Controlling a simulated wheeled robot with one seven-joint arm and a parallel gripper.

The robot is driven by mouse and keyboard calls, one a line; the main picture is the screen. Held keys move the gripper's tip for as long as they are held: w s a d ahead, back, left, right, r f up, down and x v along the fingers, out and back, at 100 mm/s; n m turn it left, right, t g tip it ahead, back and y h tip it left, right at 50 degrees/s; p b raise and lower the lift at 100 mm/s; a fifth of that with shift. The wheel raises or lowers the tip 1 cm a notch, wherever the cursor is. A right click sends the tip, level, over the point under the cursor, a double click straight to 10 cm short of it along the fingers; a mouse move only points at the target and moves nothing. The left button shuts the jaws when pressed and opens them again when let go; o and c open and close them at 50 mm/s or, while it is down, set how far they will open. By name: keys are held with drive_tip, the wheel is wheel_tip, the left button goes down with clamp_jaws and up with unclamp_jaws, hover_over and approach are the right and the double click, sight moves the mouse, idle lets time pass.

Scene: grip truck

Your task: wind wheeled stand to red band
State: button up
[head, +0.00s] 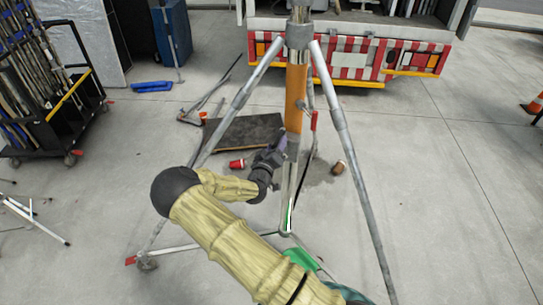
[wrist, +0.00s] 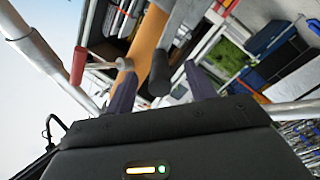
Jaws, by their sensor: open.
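The wheeled stand (head: 339,118) is a silver tripod with spread legs, standing upright before me. Its centre column has an orange section (head: 296,98), which also shows tilted in the wrist view (wrist: 146,43). A crank with a red grip (head: 314,121) sticks out at the column's right; in the wrist view a red grip (wrist: 79,65) is left of the fingers. My gripper (head: 281,146) is at the column just below the orange section. In the wrist view its purple fingers (wrist: 160,80) are open, with a black knob (wrist: 160,72) between or just beyond them; contact cannot be told. I cannot make out a red band.
A truck (head: 350,60) with a red-and-white striped rear stands behind. A cart of poles (head: 45,100) is at left, an orange cone (head: 535,104) at right.

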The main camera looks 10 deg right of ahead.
drive_tip(key=shift+b+x, duration=0.4)
drive_tip(key=shift+x, duration=0.9)
drive_tip(key=c, duration=1.1)
drive_tip(key=shift+o, duration=0.2)
drive_tip(key=shift+s+d+f, duration=0.1)
drive_tip(key=shift+s+d, duration=0.3)
drive_tip(key=shift+d, duration=0.3)
drive_tip(key=shift+s+d+f, duration=0.1)
drive_tip(key=shift+s+d, duration=0.35)
drive_tip(key=shift+d, duration=0.25)
drive_tip(key=shift+s+d+f, duration=0.1)
drive_tip(key=shift+s+d, duration=0.3)
drive_tip(key=shift+d, duration=0.3)
drive_tip(key=shift+r, duration=0.1)
drive_tip(key=d, duration=0.1)
drive_tip(key=s+d+f+b, duration=0.1)
drive_tip(key=s+d+f, duration=0.1)
drive_tip(key=shift+d+b, duration=0.2)
drive_tip(key=shift+b, duration=0.15)
